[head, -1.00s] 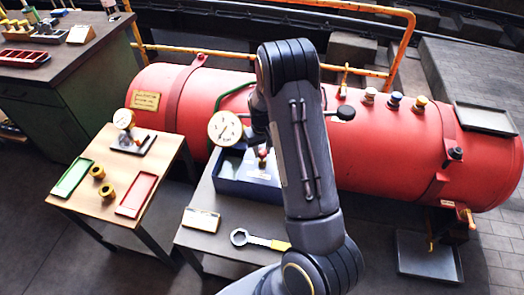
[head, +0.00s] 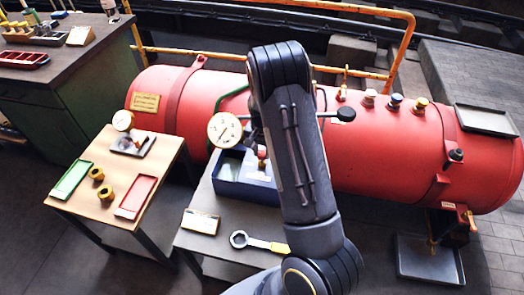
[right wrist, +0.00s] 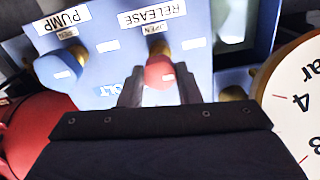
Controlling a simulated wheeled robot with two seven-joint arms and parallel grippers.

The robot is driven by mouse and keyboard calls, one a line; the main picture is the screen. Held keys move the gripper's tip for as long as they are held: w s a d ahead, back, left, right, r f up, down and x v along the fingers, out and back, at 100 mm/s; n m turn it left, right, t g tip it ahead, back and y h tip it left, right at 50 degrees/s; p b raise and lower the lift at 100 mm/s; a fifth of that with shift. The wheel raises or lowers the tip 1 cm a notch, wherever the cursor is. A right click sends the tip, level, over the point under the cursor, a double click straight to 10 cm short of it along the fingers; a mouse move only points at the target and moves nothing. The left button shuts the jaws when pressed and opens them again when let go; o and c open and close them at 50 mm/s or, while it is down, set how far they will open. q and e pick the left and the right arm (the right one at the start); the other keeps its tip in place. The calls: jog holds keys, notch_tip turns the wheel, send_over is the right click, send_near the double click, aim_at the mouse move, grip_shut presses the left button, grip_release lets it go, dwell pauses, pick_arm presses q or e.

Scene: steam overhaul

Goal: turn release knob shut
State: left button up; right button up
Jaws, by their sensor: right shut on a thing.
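The release knob (right wrist: 160,72) is red on a brass stem, below a RELEASE label (right wrist: 152,18) and a small plate that seems to read OPEN, in the right wrist view. My right gripper (right wrist: 159,86) has a finger on each side of the knob and is shut on it. In the head view the red knob (head: 262,153) shows small at the blue box (head: 243,188), and my right arm hides part of the box. My left gripper is not in view.
A blue knob (right wrist: 55,68) under a PUMP label stands left of the release knob. A white gauge (head: 224,130) stands close beside the gripper. The red boiler (head: 400,155) lies behind. A wrench (head: 258,241) lies on the front table.

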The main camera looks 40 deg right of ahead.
aim_at(262, 152)
dwell(0.4)
jog(key=o, duration=1)
jog(key=shift+c, duration=0.2)
jog(key=shift+r, duration=0.1)
notch_tip(262, 152, up, 8)
jog(key=shift+f, duration=0.15)
